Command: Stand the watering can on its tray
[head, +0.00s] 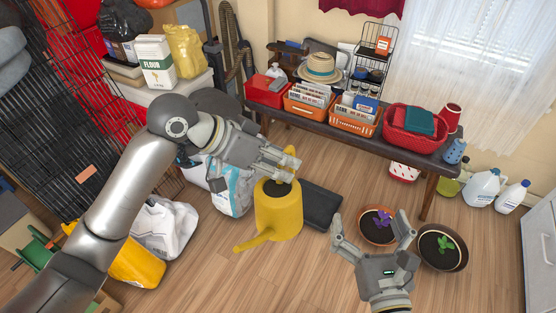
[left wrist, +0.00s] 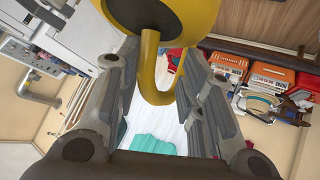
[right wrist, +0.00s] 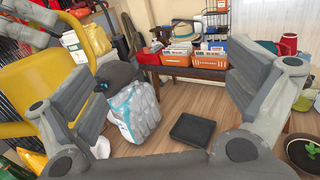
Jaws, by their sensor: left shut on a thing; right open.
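The yellow watering can (head: 278,212) hangs from my left gripper (head: 287,163), its spout toward the lower left. In the left wrist view the can's curved handle (left wrist: 154,85) is between the fingers. The can looks raised off the floor, upright or nearly so. The dark, flat tray (head: 321,207) lies empty on the floor to the can's right, partly covered by it in the head view. The tray is in full view in the right wrist view (right wrist: 192,131). My right gripper (head: 371,224) is open and empty, in front of the tray's right side.
Two plant pots, one with a purple plant (head: 377,238) and one with a green plant (head: 441,248), stand right of the tray. A dark bench (head: 345,138) with baskets runs behind. Bags, including a white-blue one (head: 231,190), stand left.

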